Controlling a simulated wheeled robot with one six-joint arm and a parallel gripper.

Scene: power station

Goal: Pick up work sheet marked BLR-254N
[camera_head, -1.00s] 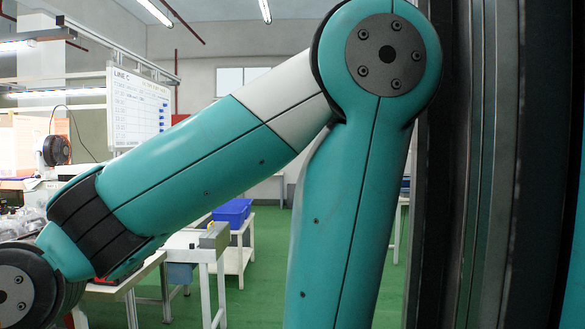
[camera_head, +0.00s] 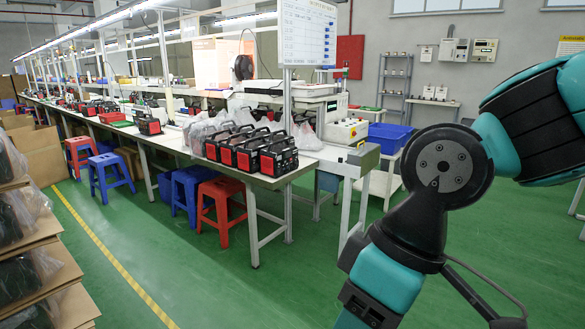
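I cannot make out a work sheet marked BLR-254N in the head view. A white board (camera_head: 308,32) with rows of small text and blue marks stands above the end of the long workbench (camera_head: 262,178), its text too small to read. A posted sheet with an orange heading (camera_head: 570,45) is on the wall at the upper right, also unreadable. My teal and black arm fills the right side of the view. My gripper is not in view; the arm's end runs out at the bottom edge.
Black and red power units (camera_head: 240,148) and clear bags stand on the bench. Red stools (camera_head: 222,203) and blue stools (camera_head: 108,172) stand along it. Stacked cardboard (camera_head: 45,270) lines the left edge. Green floor with a yellow line (camera_head: 110,260) is clear between.

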